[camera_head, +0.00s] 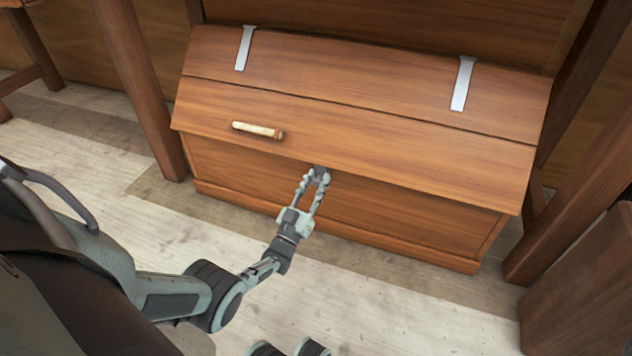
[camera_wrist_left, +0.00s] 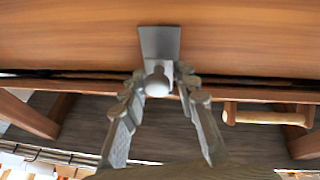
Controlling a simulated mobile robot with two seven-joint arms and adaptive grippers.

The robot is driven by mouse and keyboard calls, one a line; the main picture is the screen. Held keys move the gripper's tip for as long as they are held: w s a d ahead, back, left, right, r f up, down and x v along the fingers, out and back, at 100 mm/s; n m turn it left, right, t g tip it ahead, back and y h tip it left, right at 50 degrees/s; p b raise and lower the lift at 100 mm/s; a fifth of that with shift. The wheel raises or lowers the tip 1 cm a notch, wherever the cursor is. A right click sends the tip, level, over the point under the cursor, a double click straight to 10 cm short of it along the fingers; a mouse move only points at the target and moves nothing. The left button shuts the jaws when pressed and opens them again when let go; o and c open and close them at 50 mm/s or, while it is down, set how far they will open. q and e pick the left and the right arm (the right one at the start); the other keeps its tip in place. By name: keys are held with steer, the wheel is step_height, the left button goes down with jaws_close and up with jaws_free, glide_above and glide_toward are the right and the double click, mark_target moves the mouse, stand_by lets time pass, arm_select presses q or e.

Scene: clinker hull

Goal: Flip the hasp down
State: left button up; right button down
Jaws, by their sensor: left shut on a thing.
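A wooden chest (camera_head: 240,165) with a sloped lid (camera_head: 400,140) stands in front of me, and the lid is down. The hasp (camera_head: 322,172) is a small grey metal part at the middle of the lid's front edge, mostly hidden by my fingers in the head view. In the left wrist view its flat plate (camera_wrist_left: 159,42) lies against wood, with a pale rounded knob (camera_wrist_left: 158,84) below it. My left gripper (camera_head: 312,180) is shut on the hasp, one finger on each side of the knob. Whether the hasp is up or down is hard to tell. My right gripper is not identifiable.
Two metal hinge straps (camera_head: 462,84) are at the lid's back. Wooden posts (camera_head: 140,85) stand at both sides of the chest. The plank floor (camera_head: 370,300) before it is clear.

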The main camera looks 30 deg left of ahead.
arm_select(q)
steer(key=o, duration=1)
steer(key=shift+w+d, duration=0.15)
steer(key=shift+d, duration=0.35)
steer(key=shift+a, duration=0.1)
steer(key=shift+a, duration=0.15)
steer(key=v, duration=1.2)
